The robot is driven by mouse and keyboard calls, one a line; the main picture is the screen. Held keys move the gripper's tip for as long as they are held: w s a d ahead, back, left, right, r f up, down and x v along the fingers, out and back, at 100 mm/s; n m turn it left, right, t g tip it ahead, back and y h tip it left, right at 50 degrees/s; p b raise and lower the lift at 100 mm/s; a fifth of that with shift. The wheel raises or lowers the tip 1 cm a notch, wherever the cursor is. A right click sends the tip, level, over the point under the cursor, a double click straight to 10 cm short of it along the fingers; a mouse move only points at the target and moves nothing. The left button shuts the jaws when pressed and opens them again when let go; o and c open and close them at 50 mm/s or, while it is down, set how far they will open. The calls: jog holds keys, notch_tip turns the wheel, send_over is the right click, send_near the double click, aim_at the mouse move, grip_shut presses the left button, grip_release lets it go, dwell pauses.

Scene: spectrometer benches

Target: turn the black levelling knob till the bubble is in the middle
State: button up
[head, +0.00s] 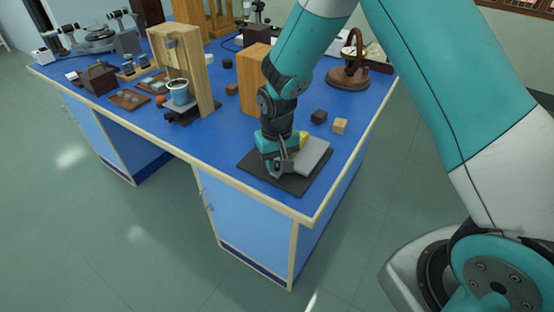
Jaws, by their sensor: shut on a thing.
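My gripper (274,166) points down at the near right corner of the blue bench, over a dark flat base. Its jaws are shut at the left side of a light grey plate (313,156) that lies on this dark base (291,187). The black levelling knob is hidden by the jaws, and I cannot make it out. A small yellow piece (303,138) shows just behind the gripper, partly covered. No bubble can be made out at this size.
Two small blocks, one dark (319,116) and one tan (340,126), lie behind the plate. A tall wooden block (253,78) stands behind my wrist. A wooden stand (187,70) with a cup (180,92) is further left. The bench front (180,140) is clear.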

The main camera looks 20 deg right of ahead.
aim_at(277, 164)
jog(key=n, duration=0.4)
jog(key=shift+n+p, duration=0.3)
jog(key=shift+n, duration=1.5)
jog(key=o, duration=0.9)
jog(key=shift+o, duration=0.2)
notch_tip(277, 164, up, 18)
jog(key=b, duration=0.1)
jog(key=shift+f, duration=0.25)
